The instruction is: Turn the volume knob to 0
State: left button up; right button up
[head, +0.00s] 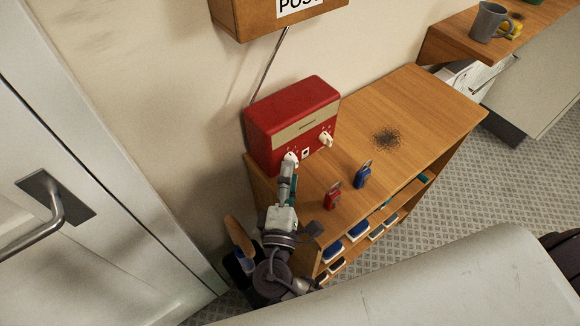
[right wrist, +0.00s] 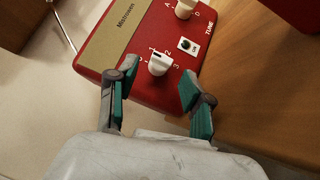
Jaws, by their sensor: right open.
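A red radio (head: 290,115) with a tan front strip stands at the back left of the wooden shelf unit. It has two white knobs. The knob with digits around it (right wrist: 160,63), also in the head view (head: 290,158), is the left one; its dark mark seems to point near the 1. The other knob (head: 326,139) has letters around it. My right gripper (head: 287,168) is at the radio's front; in the right wrist view its teal-padded fingers (right wrist: 159,80) are apart, one on each side of the numbered knob. Contact cannot be told. My left gripper is not in view.
A red padlock (head: 332,196) and a blue padlock (head: 363,175) stand on the shelf top (head: 420,110) right of my right gripper. A small switch (right wrist: 188,45) sits beside the numbered knob. A white door (head: 90,200) is at left. The shelf top's right part is clear.

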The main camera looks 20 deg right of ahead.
jog(key=v, duration=0.9)
jog(key=shift+s, duration=0.3)
jog(key=shift+a, duration=0.15)
